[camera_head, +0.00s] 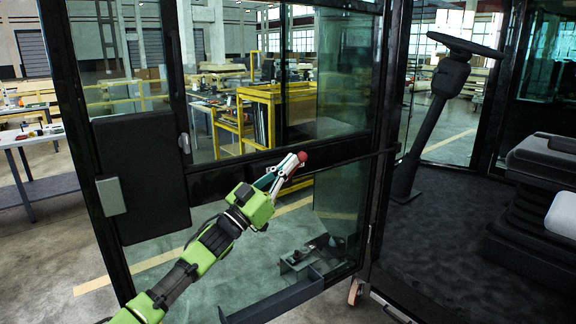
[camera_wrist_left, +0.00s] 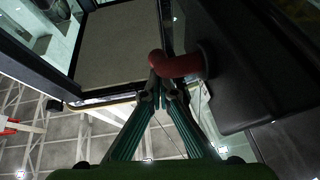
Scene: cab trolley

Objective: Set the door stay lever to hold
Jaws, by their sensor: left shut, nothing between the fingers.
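The door stay lever shows as a red, bent handle (camera_wrist_left: 178,66) on a dark panel in the left wrist view. In the head view only a small red end (camera_head: 302,156) shows at the tip of my left gripper (camera_head: 295,163), by the black cross rail of the door. My left gripper (camera_wrist_left: 163,93) is shut and empty. Its fingertips are right at the lever's bent end; I cannot tell whether they touch it. The lever's mount is mostly hidden in the head view. My right gripper is not in view.
The glazed cab door (camera_head: 190,170) with its black frame stands at my arm. The cab at right holds a steering column (camera_head: 440,105) and a seat (camera_head: 545,160). A workbench (camera_head: 30,140) stands at left. Open floor lies left of the door.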

